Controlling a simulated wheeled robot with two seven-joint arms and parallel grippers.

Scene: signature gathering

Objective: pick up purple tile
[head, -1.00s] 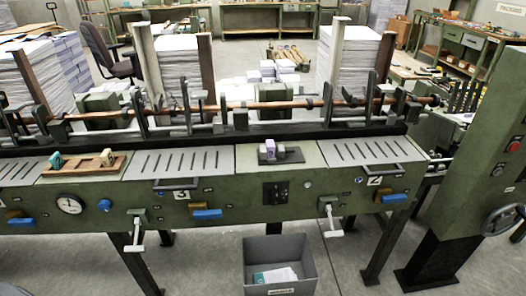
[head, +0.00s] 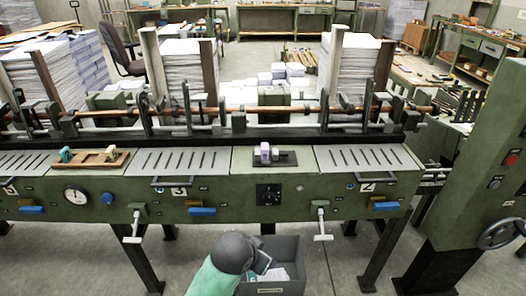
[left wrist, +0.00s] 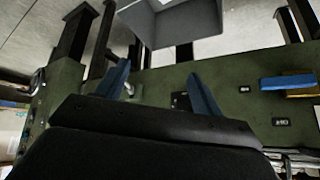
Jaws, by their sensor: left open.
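A small pale purple tile (head: 265,150) stands on a dark plate (head: 285,163) on the green machine's top, between two slotted grey panels. A darker grey block sits beside it on the same plate. My left arm reaches in from the bottom, and its gripper (head: 262,263) is in front of the machine, below the tile and over the grey bin. In the left wrist view, the two blue fingers of my left gripper (left wrist: 160,88) are spread apart with nothing between them. The tile does not show in that view. My right gripper is not in view.
A grey bin (head: 303,262) with papers stands on the floor below the machine. Crank handles (head: 321,225) and blue handles stick out of the machine's front. A wooden tray (head: 90,160) with small blocks lies at the left. Rods and paper stacks stand behind.

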